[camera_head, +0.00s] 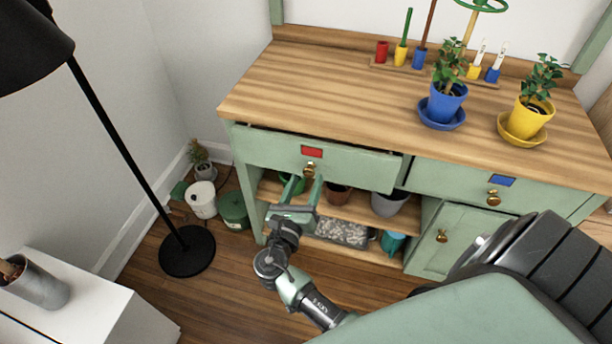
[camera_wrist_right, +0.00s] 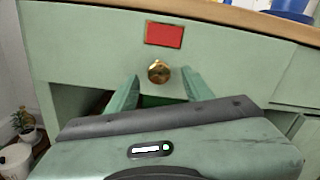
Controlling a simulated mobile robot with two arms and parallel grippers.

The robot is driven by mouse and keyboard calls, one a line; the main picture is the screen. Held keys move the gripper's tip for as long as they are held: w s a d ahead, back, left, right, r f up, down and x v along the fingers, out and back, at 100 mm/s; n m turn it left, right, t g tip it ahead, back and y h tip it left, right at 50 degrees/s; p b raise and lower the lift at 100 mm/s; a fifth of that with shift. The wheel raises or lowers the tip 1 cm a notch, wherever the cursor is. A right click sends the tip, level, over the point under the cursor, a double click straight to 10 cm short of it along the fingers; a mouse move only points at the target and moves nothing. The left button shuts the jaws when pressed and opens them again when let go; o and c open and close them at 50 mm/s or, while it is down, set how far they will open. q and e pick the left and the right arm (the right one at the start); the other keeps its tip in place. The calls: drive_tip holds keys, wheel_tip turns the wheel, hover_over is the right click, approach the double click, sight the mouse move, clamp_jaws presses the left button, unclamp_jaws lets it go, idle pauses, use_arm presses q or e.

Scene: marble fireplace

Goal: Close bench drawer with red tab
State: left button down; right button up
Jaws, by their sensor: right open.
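The green bench drawer with the red tab (camera_head: 362,168) is pulled partly out under the wooden bench top, with a dark gap along its top. Its red tab (camera_head: 312,152) sits above a round brass knob (camera_head: 309,170). The tab (camera_wrist_right: 164,35) and knob (camera_wrist_right: 159,71) also show in the right wrist view. My right gripper (camera_head: 307,187) is open, just in front of and below the knob. In the right wrist view its two fingers (camera_wrist_right: 160,88) point at the drawer front, one either side of the knob's lower edge; I cannot tell whether they touch. My left gripper is not seen.
The blue-tab drawer (camera_head: 470,183) to the right looks shut. Blue (camera_head: 444,103) and yellow (camera_head: 525,120) plant pots stand on the bench top. Shelves below hold pots and a tray of pebbles (camera_head: 342,231). A black floor lamp (camera_head: 187,250) and white cabinet (camera_head: 90,305) stand left.

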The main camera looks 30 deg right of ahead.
sight(308, 175)
drive_tip(key=shift+x, duration=1.8)
drive_tip(key=shift+a, duration=0.1)
clamp_jaws()
drive_tip(key=shift+f, duration=0.1)
